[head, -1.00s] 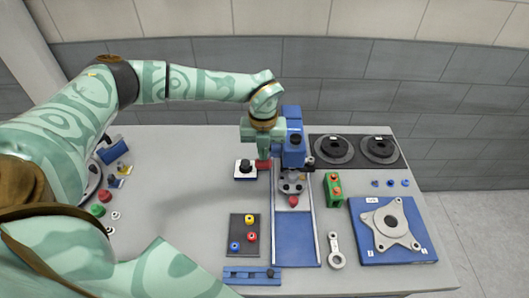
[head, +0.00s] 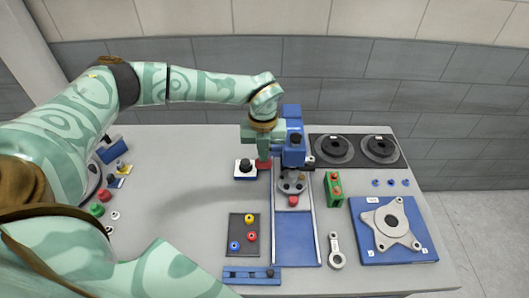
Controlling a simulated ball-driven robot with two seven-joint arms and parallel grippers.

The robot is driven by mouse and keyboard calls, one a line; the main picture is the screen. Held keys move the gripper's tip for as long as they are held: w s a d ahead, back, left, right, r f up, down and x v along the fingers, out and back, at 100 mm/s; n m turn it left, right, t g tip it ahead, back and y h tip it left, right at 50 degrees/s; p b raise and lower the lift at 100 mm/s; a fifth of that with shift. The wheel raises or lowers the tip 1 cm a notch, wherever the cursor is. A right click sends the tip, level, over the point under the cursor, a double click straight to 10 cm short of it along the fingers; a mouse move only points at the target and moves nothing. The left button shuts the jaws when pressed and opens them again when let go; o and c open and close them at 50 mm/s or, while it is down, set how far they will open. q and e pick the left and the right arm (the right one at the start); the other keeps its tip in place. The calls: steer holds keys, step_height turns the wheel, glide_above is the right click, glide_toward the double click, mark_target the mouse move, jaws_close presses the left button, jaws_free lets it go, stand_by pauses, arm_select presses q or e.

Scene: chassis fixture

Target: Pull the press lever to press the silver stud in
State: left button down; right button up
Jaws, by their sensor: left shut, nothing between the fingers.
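The blue press (head: 293,138) stands at the back middle of the table, above a blue rail track. A red handle (head: 263,165), which looks like the press lever's grip, shows at its left side. My left gripper (head: 261,158) is shut and empty, pointing down right at the red handle; I cannot tell whether it touches it. A grey round fixture (head: 291,184) with several small studs sits on the track under the press. The silver stud is too small to pick out there. My right gripper is not in view.
A white-and-blue box with a black knob (head: 245,168) stands just left of the press. A green block (head: 333,188), a blue plate with a grey bracket (head: 393,248) and a black pad with two discs (head: 315,140) lie right. A dark tray (head: 236,246) is in front.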

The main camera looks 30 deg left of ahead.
mark_target(263, 165)
arm_select(q)
steer(key=shift+f, duration=0.2)
steer(key=shift+s+d+f, duration=0.1)
steer(key=shift+s+f, duration=0.1)
steer(key=shift+f, duration=0.5)
steer(key=shift+s+d+f+b, duration=0.2)
steer(key=shift+s+f+b, duration=0.1)
steer(key=shift+f, duration=0.35)
steer(key=shift+s+f+b, duration=0.1)
steer(key=shift+f+b, duration=0.2)
steer(key=shift+f, duration=0.3)
stand_by(0.4)
